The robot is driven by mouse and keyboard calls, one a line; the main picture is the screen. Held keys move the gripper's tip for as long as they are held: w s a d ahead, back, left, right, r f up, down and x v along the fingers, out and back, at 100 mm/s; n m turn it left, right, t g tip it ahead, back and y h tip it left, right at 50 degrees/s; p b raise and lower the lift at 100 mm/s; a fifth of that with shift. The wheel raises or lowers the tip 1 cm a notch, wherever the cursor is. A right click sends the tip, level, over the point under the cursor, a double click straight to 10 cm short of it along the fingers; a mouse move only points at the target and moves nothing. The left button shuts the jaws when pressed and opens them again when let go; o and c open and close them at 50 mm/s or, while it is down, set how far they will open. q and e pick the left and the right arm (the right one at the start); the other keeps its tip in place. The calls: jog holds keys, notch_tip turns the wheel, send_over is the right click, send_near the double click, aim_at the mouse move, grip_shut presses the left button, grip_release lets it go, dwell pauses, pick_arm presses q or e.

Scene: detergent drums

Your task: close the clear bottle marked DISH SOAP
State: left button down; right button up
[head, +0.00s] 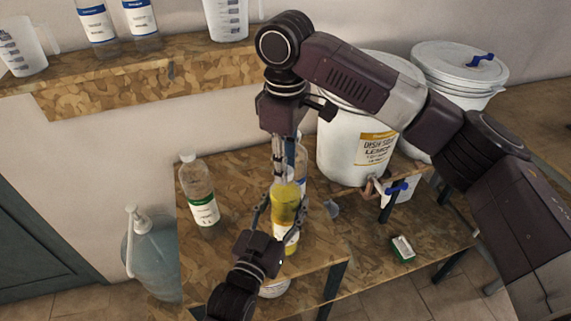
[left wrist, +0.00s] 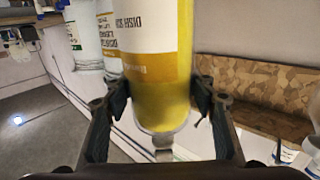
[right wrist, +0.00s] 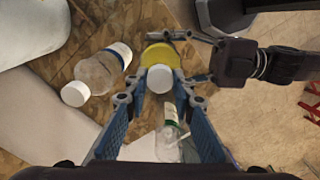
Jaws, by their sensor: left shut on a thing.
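The clear bottle (head: 285,205) holds yellow liquid and stands upright near the front of the low wooden table. Its label (left wrist: 150,38), reading DISH SOAP, shows upside down in the left wrist view. My left gripper (head: 285,212) is shut around the bottle's body from the front. My right gripper (head: 281,172) points down from above at the bottle's top. A white cap (right wrist: 160,79) sits between its fingertips, which appear shut on its sides. The cap is over the yellow bottle; whether it touches or sits on the neck I cannot tell.
A capped clear bottle with a green label (head: 203,205) stands left; a blue-labelled bottle (head: 301,160) is close behind. A green box (head: 403,248) lies front right. A pump jug (head: 155,260) is lower left.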

jog(key=o, duration=0.5)
jog(key=shift+r, duration=2.25)
jog(key=shift+c, duration=0.4)
notch_tip(320, 180, up, 4)
jog(key=n, duration=0.3)
jog(key=shift+f+n, duration=0.25)
jog(key=shift+n, duration=0.15)
jog(key=shift+f, duration=4)
